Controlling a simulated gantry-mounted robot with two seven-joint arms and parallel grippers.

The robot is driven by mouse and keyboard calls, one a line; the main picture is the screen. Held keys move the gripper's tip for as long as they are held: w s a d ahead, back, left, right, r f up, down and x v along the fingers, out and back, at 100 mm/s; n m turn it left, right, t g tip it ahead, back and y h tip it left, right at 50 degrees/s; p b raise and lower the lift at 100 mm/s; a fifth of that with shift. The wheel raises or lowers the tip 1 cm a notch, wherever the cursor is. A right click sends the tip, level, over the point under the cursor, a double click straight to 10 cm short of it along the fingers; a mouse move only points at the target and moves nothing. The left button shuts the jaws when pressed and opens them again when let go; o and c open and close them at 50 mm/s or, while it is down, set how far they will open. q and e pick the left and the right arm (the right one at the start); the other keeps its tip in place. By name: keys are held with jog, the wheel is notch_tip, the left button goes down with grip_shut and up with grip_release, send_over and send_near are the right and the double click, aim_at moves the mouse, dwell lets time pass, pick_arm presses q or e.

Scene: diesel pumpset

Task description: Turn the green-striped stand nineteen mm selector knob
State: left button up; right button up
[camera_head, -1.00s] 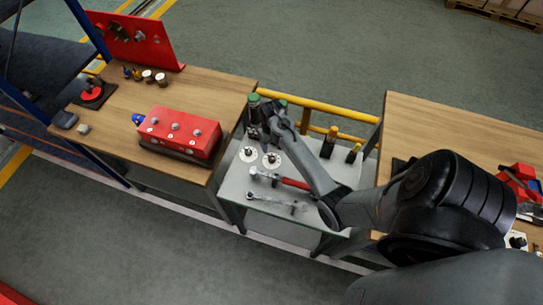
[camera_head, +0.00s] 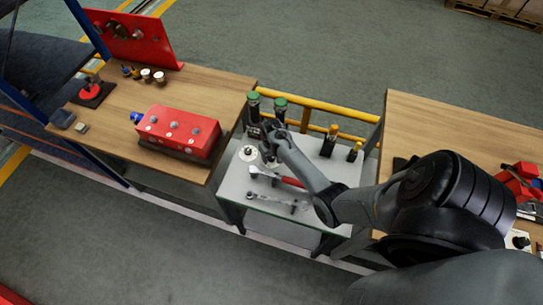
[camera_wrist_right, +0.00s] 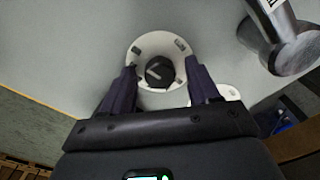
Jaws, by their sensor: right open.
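My right gripper (camera_head: 268,155) is low over the pale table between the two benches. In the right wrist view the open jaws (camera_wrist_right: 162,88) straddle a dark round knob (camera_wrist_right: 160,72) with a pale pointer bar, on a white disc with small dark marks. The fingers are on either side of the knob, and I see no clear contact. A second white disc (camera_wrist_right: 229,92) is partly hidden behind a finger. In the head view one white dial (camera_head: 248,153) shows left of the gripper. Two dark uprights with green tops (camera_head: 253,97) (camera_head: 280,103) stand behind. My left gripper is out of view.
Wrenches (camera_head: 268,199) lie on the pale table (camera_head: 232,187), one with a red handle (camera_head: 292,182). Dark tools with orange and yellow tops (camera_head: 332,132) stand at its right rear. A red box (camera_head: 178,132) sits on the left bench. A yellow rail (camera_head: 310,104) runs behind.

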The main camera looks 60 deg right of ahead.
jog(key=c, duration=1)
jog(key=shift+c, duration=0.2)
